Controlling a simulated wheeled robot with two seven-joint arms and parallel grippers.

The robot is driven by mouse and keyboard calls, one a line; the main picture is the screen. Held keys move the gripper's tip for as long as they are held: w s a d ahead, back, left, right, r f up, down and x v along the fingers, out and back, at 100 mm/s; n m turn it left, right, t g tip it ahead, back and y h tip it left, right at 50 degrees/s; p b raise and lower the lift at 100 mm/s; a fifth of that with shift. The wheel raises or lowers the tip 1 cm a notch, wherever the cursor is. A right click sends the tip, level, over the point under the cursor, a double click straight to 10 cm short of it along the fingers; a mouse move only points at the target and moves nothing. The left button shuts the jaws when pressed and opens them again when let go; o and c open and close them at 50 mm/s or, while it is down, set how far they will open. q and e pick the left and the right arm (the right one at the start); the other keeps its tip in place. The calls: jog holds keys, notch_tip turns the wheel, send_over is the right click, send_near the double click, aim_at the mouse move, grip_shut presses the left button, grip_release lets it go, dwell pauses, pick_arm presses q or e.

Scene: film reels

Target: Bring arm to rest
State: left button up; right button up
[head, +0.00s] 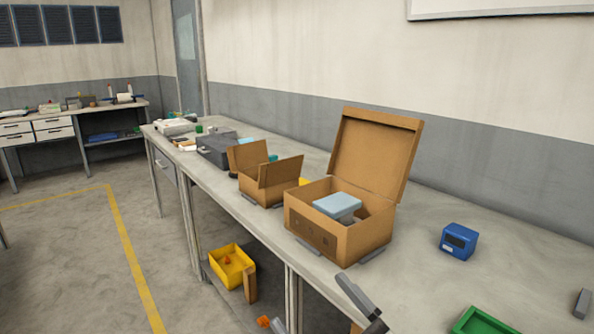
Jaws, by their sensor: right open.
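My right gripper (358,295) shows at the bottom, by the table's front edge, as dark grey parts; little of it is in frame. It is open, and nothing shows held in it. It is apart from the large open cardboard box (325,237) behind it on the table. The box's lid stands up, and a light blue block (338,204) shows inside, on something grey. My left gripper is out of view.
The long table (420,285) also bears a small blue box (458,241), a green tray (482,321), a smaller open cardboard box (262,186) and a dark grey case (215,150). A yellow bin (232,277) is below. The table is clear between large box and blue box.

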jog(key=s+d+f+m+h, duration=0.1)
jog(key=d+f+m+h, duration=0.25)
jog(key=f, duration=0.25)
jog(key=s+d+f+m+h, duration=0.1)
jog(key=d+f+m+h, duration=0.15)
jog(key=f+h, duration=0.3)
jog(key=s+d+f+g+h, duration=0.1)
jog(key=s+f+g, duration=0.1)
jog(key=f, duration=0.3)
jog(key=s+d+f+g+h, duration=0.1)
jog(key=s+d+f+g, duration=0.1)
jog(key=s+f, duration=0.3)
jog(key=s+d+f+m+g+h, duration=0.1)
jog(key=s+d+f+g, duration=0.1)
jog(key=s+f+g, duration=0.1)
notch_tip(320, 180, down, 2)
jog(key=shift+s+d+f, duration=0.25)
jog(key=shift+s, duration=0.4)
